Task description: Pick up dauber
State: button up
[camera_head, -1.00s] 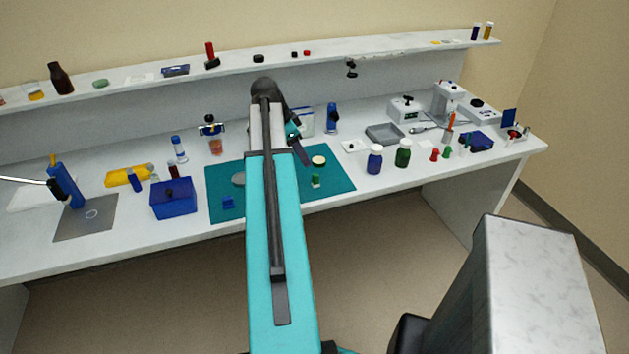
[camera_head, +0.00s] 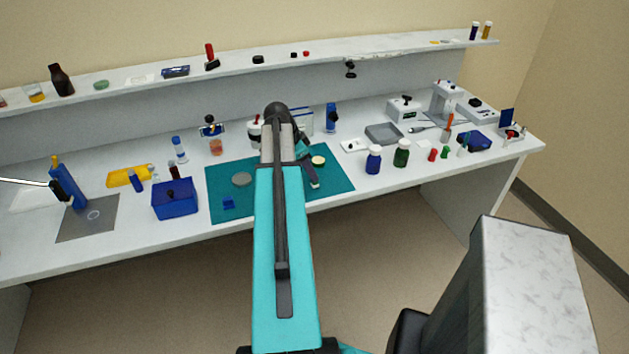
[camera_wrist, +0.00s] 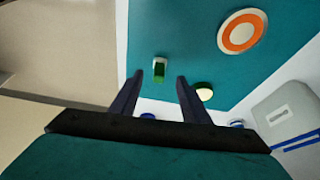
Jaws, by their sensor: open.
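A small green and white piece, which I take as the dauber (camera_head: 315,183), is on the right part of the teal mat (camera_head: 338,184). In the wrist view the dauber (camera_wrist: 160,69) shows a green part and a pale end. My gripper (camera_wrist: 160,79) is open, with its two dark fingers apart. The dauber appears between and just beyond the fingertips there, with gaps on both sides. In the head view my gripper (camera_head: 311,170) is right above or beside the dauber; the exact height gap cannot be told.
A cream round lid (camera_head: 318,161) lies close behind the dauber. A grey disc (camera_head: 241,179) and a small blue piece (camera_head: 229,202) are on the mat's left.

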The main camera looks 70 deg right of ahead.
jog(key=shift+f, duration=0.15)
jog(key=shift+p+x, duration=1)
jog(key=shift+x, duration=0.2)
jog(key=shift+p+x, duration=0.35)
jog(key=shift+x, duration=0.95)
jog(key=shift+s, duration=0.1)
grip_shut()
